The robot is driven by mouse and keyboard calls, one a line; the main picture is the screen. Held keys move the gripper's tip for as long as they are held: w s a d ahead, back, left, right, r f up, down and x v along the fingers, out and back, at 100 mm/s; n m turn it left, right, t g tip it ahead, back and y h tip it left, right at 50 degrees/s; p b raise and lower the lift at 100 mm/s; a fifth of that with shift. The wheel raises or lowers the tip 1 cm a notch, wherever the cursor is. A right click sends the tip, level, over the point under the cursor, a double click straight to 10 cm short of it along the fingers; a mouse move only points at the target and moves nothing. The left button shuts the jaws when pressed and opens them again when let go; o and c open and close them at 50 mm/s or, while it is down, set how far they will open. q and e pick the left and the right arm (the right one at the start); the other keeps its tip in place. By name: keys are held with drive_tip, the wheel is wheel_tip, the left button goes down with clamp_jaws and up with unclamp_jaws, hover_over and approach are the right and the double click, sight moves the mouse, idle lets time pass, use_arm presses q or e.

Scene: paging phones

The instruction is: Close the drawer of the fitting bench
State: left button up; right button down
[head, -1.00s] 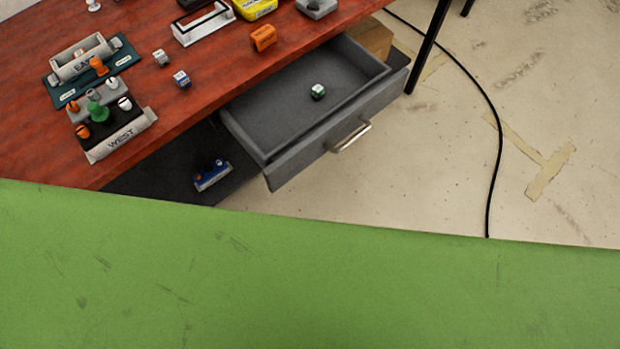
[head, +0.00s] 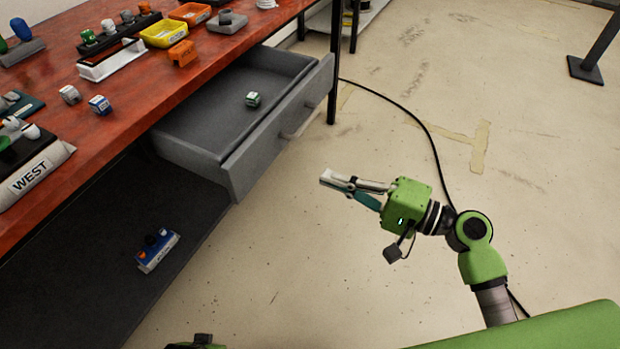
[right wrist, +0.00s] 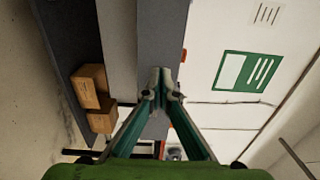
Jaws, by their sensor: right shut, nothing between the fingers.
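The fitting bench (head: 120,105) has a reddish top along the left of the head view. Its grey drawer (head: 205,135) is pulled out, with a small green and white cube (head: 253,99) inside. The bar handle (head: 298,124) is on the drawer's front, facing right. My right gripper (head: 326,179) is out in front of the drawer, below and right of the handle in the picture, apart from it. Its fingers are together and empty; the right wrist view also shows the closed fingertips (right wrist: 161,84) against a grey panel. My left gripper's fingers are not visible.
A black cable (head: 432,150) crosses the otherwise open floor. Cardboard boxes (right wrist: 92,88) show in the right wrist view.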

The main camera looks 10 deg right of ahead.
sight(264, 153)
drive_tip(key=x, duration=1.1)
drive_tip(key=shift+w+a+p, duration=0.1)
drive_tip(key=shift+w+p, duration=0.1)
drive_tip(key=shift+p, duration=0.2)
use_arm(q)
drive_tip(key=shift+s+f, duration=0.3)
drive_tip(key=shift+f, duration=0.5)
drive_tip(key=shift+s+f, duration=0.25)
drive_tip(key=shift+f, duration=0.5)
use_arm(e)
drive_tip(key=shift+w+a, duration=0.4)
drive_tip(key=shift+a, duration=0.2)
drive_tip(key=shift+a, duration=0.1)
